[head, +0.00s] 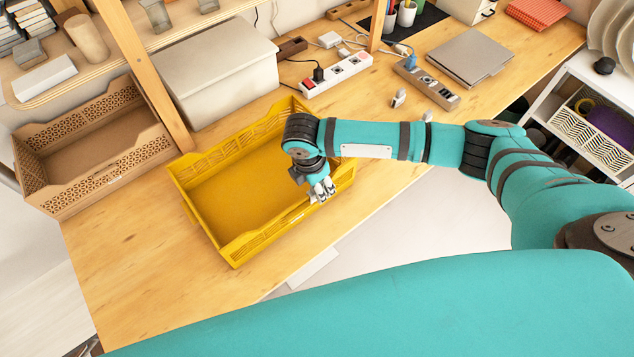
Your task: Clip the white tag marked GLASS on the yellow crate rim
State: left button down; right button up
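The yellow crate (192,212) sits on the wooden table, open at the top and empty where I can see inside. My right gripper (323,197) points down at the crate's right-hand rim, near its front corner. Small pale shapes show at its fingertips. I cannot tell whether they are the fingers alone or a white tag between them. No GLASS marking is readable. The arm hides part of the crate's back right side. My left gripper is not in view.
A brown crate (92,165) and a lidded grey box (222,72) stand left and behind. Power strips (337,74), a small grey clip-like object (399,98) and a grey folder (470,60) lie further back. Bare table (150,275) lies in front of the yellow crate.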

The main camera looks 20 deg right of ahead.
aim_at(311, 193)
jog(key=shift+r, duration=0.15)
notch_tip(311, 193, up, 12)
jog(key=a, duration=0.1)
jog(key=shift+s+a+f, duration=0.2)
jog(key=shift+s+a, duration=0.1)
jog(key=shift+a, duration=0.1)
dwell(0.4)
